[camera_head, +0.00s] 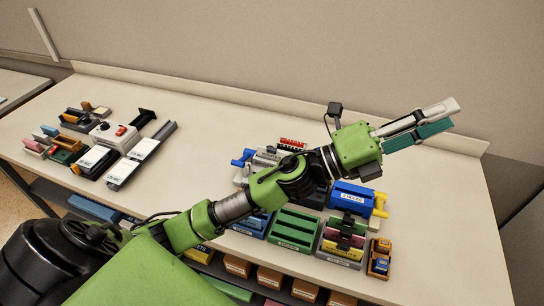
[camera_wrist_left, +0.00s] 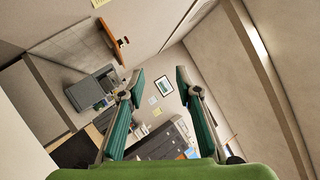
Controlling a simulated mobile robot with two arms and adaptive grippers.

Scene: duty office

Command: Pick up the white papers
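White sheets or white-topped pads lie in dark trays at the left of the desk in the head view: one pad (camera_head: 94,157), another (camera_head: 144,149) to its right, and one (camera_head: 121,172) nearer the front edge. I cannot tell for sure whether they are loose papers. My left gripper (camera_head: 451,114) is raised over the right side of the desk, far from them, pointing right. In the left wrist view the left gripper (camera_wrist_left: 160,73) has its fingers apart with nothing between them. My right gripper is not in view.
The desk (camera_head: 210,140) is bare in its middle. A white device (camera_head: 113,135) with red parts stands by the pads. A wall runs behind.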

